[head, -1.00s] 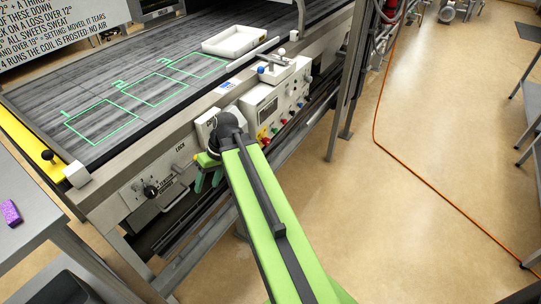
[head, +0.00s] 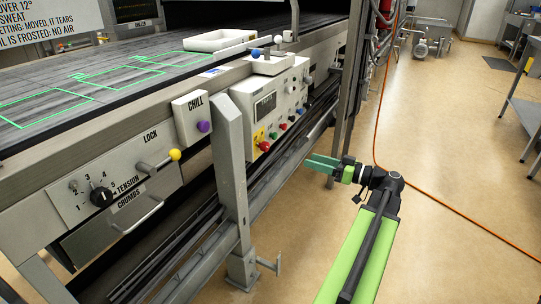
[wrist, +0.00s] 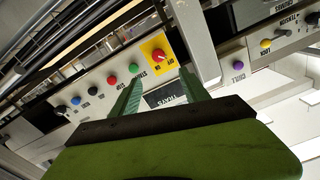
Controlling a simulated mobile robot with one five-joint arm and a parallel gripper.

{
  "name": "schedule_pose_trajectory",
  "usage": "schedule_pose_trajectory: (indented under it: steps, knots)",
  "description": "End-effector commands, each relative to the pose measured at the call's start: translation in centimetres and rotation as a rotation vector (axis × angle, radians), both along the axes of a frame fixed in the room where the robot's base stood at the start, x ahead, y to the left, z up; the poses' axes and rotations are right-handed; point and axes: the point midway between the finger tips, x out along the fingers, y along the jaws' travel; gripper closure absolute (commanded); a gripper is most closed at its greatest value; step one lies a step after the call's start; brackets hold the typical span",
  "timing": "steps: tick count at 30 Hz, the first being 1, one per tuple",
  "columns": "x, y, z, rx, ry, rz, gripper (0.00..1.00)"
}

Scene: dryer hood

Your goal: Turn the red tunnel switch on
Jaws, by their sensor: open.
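The red tunnel switch (head: 264,146) is a round knob on a yellow plate, low on the left part of the white control panel (head: 243,104). In the wrist view the red knob (wrist: 158,56) shows at the top centre, on its yellow square with ON and OFF marks. The way it is turned is too small to tell. My gripper (head: 312,163) is to the right of the panel in the head view, with green fingers pointing left towards it. In the wrist view my gripper (wrist: 157,88) is open and empty, its fingers spread below the switch, apart from it.
Several coloured buttons sit beside the switch, including a green button (wrist: 134,68). A grey post (head: 231,160) stands just left of the panel. Left of it are a CHILL box with a purple knob (head: 204,127) and a yellow-tipped LOCK lever (head: 174,155). Open floor (head: 455,165) lies right.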

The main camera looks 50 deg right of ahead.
Motion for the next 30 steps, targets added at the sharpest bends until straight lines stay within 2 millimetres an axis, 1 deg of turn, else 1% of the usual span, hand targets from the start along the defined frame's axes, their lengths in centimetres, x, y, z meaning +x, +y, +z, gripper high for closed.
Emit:
schedule_pose_trajectory:
  steps: [2, 5, 15, 18, 21, 24, 30]
  knots:
    - [0.9, 0.1, 0.0, 0.001, 0.001, -0.002, 0.47]
    - [2.7, 0.5, 0.0, 0.001, 0.002, -0.006, 0.47]
    - [10.7, 2.1, 0.0, 0.002, 0.002, -0.014, 0.47]
    - [12.7, 2.6, 0.0, 0.001, 0.002, -0.015, 0.47]
    - [14.2, 2.9, 0.0, 0.001, 0.003, -0.016, 0.47]
    - [15.1, 3.1, 0.0, 0.001, 0.003, -0.018, 0.47]
    - [15.5, 3.2, 0.0, 0.001, 0.002, -0.019, 0.47]
